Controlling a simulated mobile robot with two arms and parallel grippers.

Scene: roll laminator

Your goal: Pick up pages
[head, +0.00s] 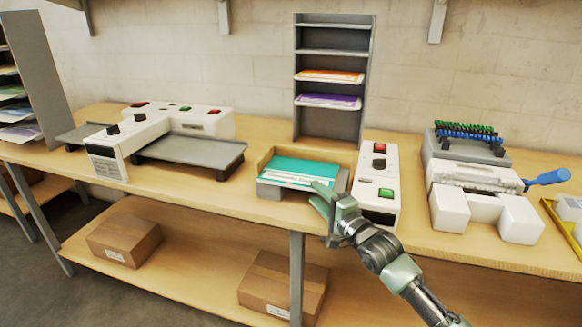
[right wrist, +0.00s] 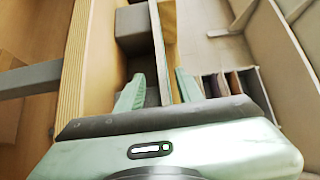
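The pages (head: 300,170), a stack with a teal top and a white strip along its front edge, lie in a grey and wooden tray (head: 268,190) on the bench. The tray belongs to a white machine with red and green buttons (head: 377,190). My right gripper (head: 322,196) is at the front right corner of the tray, close to the pages; I cannot tell whether it touches them. My left gripper is not in view.
A laminator (head: 175,125) with a grey tray stands to the left. A grey shelf rack (head: 333,45) with orange and purple sheets stands behind. A binding machine (head: 480,180) with a blue handle is at right. Cardboard boxes (head: 125,238) sit on the lower shelf.

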